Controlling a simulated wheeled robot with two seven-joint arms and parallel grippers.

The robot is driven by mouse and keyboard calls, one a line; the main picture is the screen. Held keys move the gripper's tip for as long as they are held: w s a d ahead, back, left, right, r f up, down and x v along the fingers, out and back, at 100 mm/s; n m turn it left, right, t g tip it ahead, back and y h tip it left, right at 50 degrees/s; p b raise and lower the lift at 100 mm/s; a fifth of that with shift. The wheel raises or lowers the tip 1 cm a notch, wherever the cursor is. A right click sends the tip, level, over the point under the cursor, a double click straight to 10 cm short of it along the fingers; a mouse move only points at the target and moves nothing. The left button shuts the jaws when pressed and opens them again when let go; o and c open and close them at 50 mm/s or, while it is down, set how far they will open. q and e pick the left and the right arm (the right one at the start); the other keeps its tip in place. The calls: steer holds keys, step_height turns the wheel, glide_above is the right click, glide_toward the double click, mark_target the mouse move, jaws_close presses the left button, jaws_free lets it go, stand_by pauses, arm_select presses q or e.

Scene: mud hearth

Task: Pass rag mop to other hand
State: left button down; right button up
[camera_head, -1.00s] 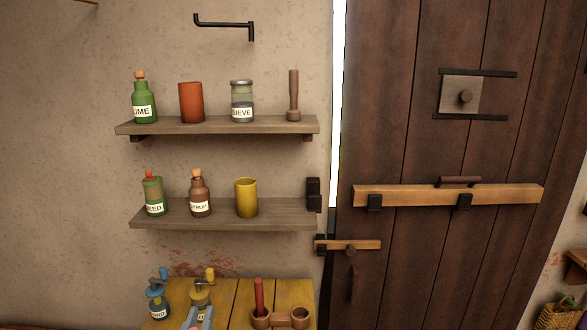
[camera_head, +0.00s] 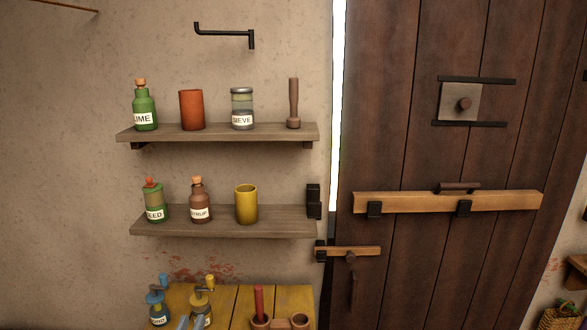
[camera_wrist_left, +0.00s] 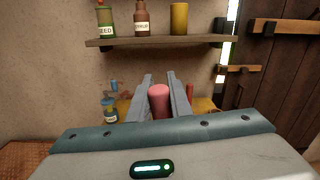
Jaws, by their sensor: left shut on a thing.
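My left gripper (camera_head: 191,323) shows only as grey fingertips at the bottom edge of the head view. In the left wrist view its two fingers (camera_wrist_left: 160,79) stand on either side of a rounded pink-red handle (camera_wrist_left: 160,101) and are shut on it. This looks like the rag mop's handle; the mop's head is not visible in either view. My right gripper is in neither view.
A yellow table (camera_head: 229,300) below carries a blue grinder (camera_head: 158,305), a yellow grinder (camera_head: 200,303) and a wooden holder (camera_head: 299,322) with a red stick (camera_head: 259,301). Two wall shelves (camera_head: 222,132) hold jars and cups. A barred wooden door (camera_head: 420,100) is at right.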

arm_select(q)
steer(key=s+f+b, duration=0.5)
steer(key=s+f, duration=0.3)
steer(key=s, duration=0.1)
steer(key=shift+s+f, duration=0.25)
steer(key=w+d+r+m+g+h, duration=0.2)
steer(key=w+d+m+g+h, duration=0.2)
steer(key=d+h, duration=0.4)
steer(key=w+d+r+m+g+h, duration=0.2)
steer(key=w+d+m+g+h, duration=0.3)
steer(key=d+m+h, duration=0.3)
steer(key=shift+w+d+m+g, duration=0.15)
steer(key=shift+d+m+g, duration=0.2)
steer(key=shift+d, duration=0.8)
steer(key=shift+r, duration=0.1)
